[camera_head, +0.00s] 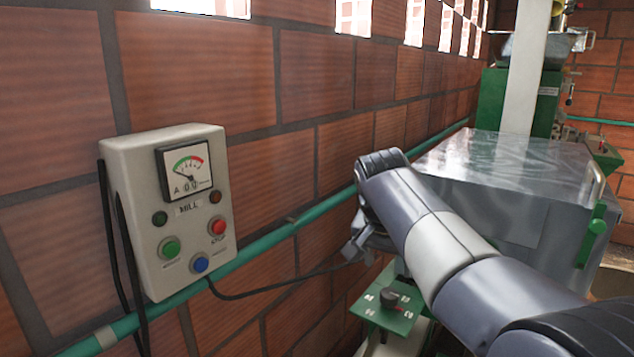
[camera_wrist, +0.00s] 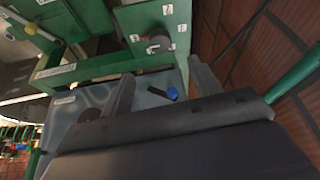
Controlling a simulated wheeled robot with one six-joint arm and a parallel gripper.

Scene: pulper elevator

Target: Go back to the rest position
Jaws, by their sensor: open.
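My gripper (camera_head: 362,246) hangs at the end of my bent arm, low in the middle of the head view and partly hidden by the arm. In the wrist view my gripper (camera_wrist: 160,82) shows two grey fingers spread apart with nothing held between them. Beyond them are a green panel with a dark knob (camera_wrist: 160,45) and small white labels. The same kind of knob (camera_head: 389,298) sits on a green plate below my gripper in the head view.
A grey control box (camera_head: 190,215) marked MILL, with a dial and coloured buttons, hangs on the brick wall at left. A green pipe (camera_head: 270,238) runs along the wall. A metal-covered machine (camera_head: 500,180) stands at right. A blue button (camera_wrist: 172,93) shows near the fingers.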

